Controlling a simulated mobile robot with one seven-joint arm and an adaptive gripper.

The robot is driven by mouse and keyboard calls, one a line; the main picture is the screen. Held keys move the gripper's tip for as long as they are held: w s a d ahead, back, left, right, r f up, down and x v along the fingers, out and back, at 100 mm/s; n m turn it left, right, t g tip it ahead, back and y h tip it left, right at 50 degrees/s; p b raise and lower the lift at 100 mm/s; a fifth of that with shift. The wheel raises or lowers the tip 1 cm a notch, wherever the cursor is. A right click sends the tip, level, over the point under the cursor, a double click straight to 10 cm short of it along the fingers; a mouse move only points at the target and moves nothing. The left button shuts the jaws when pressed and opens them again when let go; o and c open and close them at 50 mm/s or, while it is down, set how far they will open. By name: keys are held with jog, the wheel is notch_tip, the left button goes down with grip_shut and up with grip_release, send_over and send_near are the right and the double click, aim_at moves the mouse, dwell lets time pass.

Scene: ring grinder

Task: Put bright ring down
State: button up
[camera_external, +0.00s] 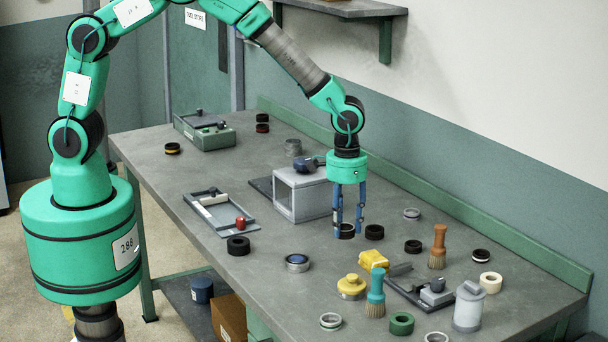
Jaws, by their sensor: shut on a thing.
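My gripper (348,228) points down over the middle of the workbench (250,292), its blue fingers shut on a ring (346,232) at their tips. The held ring looks dark, with its hole facing up; the fingers partly hide it. I cannot tell whether it touches the bench. Brighter rings lie elsewhere: a silver one (412,214) to the right, a cream one (490,282) at the far right, and silver ones at the front (330,321) and front edge (436,337).
Dark rings (374,232) (413,246) lie right of my gripper, and a grey open box (300,196) stands close on its left. A yellow block (373,260), brushes (438,248) and a grey canister (469,308) crowd the front right. The bench's left middle is clearer.

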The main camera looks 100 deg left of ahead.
aim_at(348, 249)
dwell(0.3)
jog(key=shift+w+a+f, duration=0.1)
jog(key=shift+w+f, duration=0.2)
jog(key=shift+w, duration=0.1)
jog(key=shift+f+b, duration=0.3)
jog(key=shift+f, duration=1.25)
jog(key=shift+f, duration=0.15)
jog(key=o, duration=1.2)
notch_tip(348, 249, up, 12)
jog(key=shift+r+p, duration=0.2)
jog(key=shift+p, duration=0.4)
